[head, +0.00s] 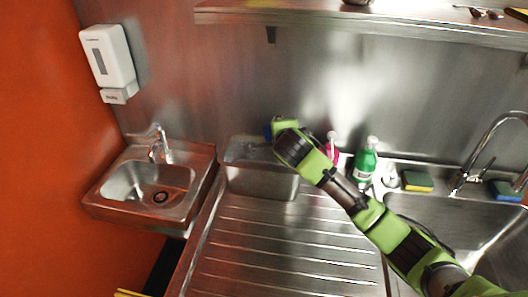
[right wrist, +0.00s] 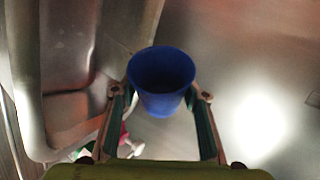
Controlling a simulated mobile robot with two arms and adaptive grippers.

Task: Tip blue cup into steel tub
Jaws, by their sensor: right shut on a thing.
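The blue cup (right wrist: 162,98) is between the fingers of my right gripper (right wrist: 160,93), which is shut on it. Its open mouth shows in the right wrist view; its inside is dark, so I cannot tell what it holds. In the head view only a sliver of the cup (head: 267,132) shows beside the green gripper (head: 274,128). The steel tub (head: 262,184) stands on the drainboard against the back wall. The cup appears above the tub's back part, near the wall. I cannot tell its exact tilt. My left gripper is not in view.
A pink bottle (head: 332,150) and a green bottle (head: 365,162) stand right of the tub. A small sink (head: 150,190) is at left, a larger sink (head: 440,215) at right. A shelf (head: 370,20) hangs above. The ribbed drainboard (head: 280,250) in front is clear.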

